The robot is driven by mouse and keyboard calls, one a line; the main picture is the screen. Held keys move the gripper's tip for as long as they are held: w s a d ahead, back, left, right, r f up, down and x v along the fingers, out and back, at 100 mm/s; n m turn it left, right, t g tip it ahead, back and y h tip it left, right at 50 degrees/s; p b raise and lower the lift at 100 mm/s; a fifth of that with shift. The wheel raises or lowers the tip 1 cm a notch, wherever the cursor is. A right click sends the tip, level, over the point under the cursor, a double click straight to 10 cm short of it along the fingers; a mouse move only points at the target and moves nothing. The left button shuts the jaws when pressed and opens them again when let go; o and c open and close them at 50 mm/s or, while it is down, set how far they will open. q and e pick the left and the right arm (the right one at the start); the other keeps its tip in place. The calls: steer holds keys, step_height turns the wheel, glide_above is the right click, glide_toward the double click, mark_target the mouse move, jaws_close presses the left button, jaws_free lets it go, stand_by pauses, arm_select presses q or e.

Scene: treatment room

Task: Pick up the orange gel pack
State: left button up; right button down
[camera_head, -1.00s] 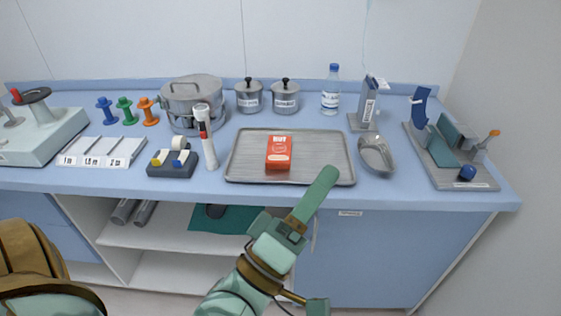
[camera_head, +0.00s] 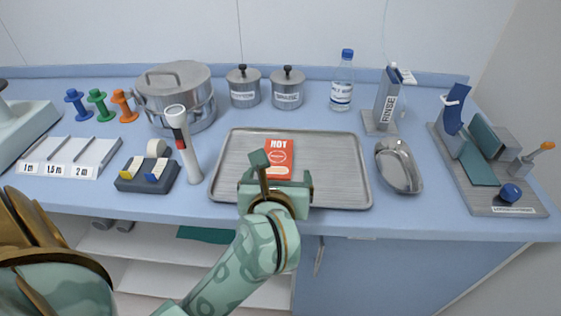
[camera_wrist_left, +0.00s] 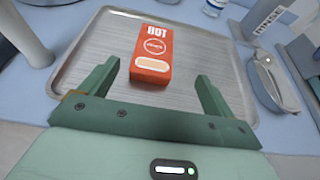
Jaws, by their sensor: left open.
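The orange gel pack (camera_head: 281,156) is a small box marked HOT, lying on the grey metal tray (camera_head: 340,180) on the blue counter. My left gripper (camera_head: 275,170) is at the tray's front edge, just in front of the pack, and partly covers its lower left in the head view. In the left wrist view, the pack (camera_wrist_left: 152,55) lies beyond the two spread fingers, between their lines and nearer the left one. The left gripper is open with nothing between its fingers (camera_wrist_left: 157,85). My right gripper is not in view.
A pot (camera_head: 178,97), two canisters and a water bottle (camera_head: 342,82) stand behind.

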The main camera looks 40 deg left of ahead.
mark_target(277, 158)
arm_select(q)
steer(key=b+x, duration=0.1)
steer(key=x, duration=0.4)
steer(key=shift+a, duration=0.1)
steer(key=b+x, duration=0.1)
steer(key=x, duration=0.1)
steer(key=b+x, duration=0.1)
steer(key=x, duration=0.1)
steer(key=shift+a+f, duration=0.35)
steer(key=shift+a, duration=0.1)
steer(key=shift+w+a, duration=0.1)
steer(key=shift+w, duration=0.15)
steer(key=shift+r, duration=0.15)
steer(key=c, duration=1.2)
steer(key=shift+c, duration=0.2)
